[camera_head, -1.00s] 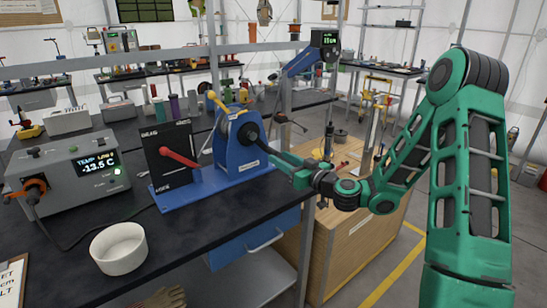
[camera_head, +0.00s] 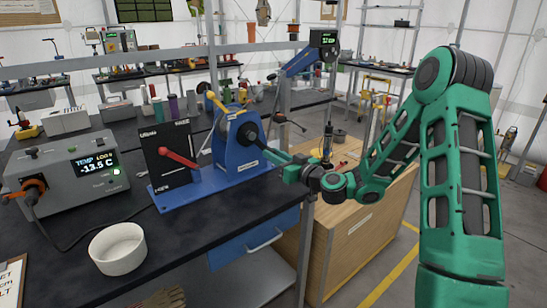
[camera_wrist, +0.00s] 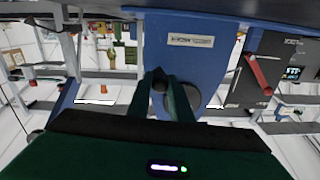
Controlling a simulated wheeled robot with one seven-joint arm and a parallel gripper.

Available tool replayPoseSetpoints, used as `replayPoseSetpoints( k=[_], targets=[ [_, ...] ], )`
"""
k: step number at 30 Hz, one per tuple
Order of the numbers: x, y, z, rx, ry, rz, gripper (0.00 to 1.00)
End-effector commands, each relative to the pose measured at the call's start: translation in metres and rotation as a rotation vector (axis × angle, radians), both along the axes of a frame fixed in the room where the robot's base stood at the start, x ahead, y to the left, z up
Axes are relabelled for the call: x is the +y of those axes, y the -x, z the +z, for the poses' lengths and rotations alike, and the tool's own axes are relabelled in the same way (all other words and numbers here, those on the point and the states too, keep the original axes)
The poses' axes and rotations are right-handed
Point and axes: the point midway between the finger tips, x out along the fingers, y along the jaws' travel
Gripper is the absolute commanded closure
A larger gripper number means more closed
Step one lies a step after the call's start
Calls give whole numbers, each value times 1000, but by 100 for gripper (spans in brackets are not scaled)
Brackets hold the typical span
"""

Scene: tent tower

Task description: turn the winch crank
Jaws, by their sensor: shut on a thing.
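The blue winch (camera_head: 231,150) stands on a blue base plate at the right edge of the black bench. Its dark round crank hub (camera_head: 250,133) faces my arm. My gripper (camera_head: 268,152) is at this side, shut on the crank handle, just below and right of the hub. In the wrist view, my green fingers (camera_wrist: 170,85) reach to the blue winch plate (camera_wrist: 190,60), with a dark knob (camera_wrist: 158,78) at their tips. The fingers hide much of the handle, so its exact angle is unclear.
A black panel with a red lever (camera_head: 178,157) stands left of the winch. A grey temperature box (camera_head: 68,178) and white bowl (camera_head: 118,248) are on the bench. A wooden crate (camera_head: 345,235) stands right of the bench. A hanging digital scale (camera_head: 329,40) is above.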

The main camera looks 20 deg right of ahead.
Motion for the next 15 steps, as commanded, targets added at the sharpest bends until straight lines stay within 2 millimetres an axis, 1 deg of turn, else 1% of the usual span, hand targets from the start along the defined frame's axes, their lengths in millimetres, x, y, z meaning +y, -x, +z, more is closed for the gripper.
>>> replayPoseSetpoints(
  k=[2, 9, 12, 15],
  targets=[
    [2, 1, -3, 19, -41, -2, 100],
    [21, 9, -15, 123, -289, -1, 100],
    [26, 11, -17, 149, -352, -2, 100],
    [28, 12, -18, 160, -380, -2, 100]
  ],
)
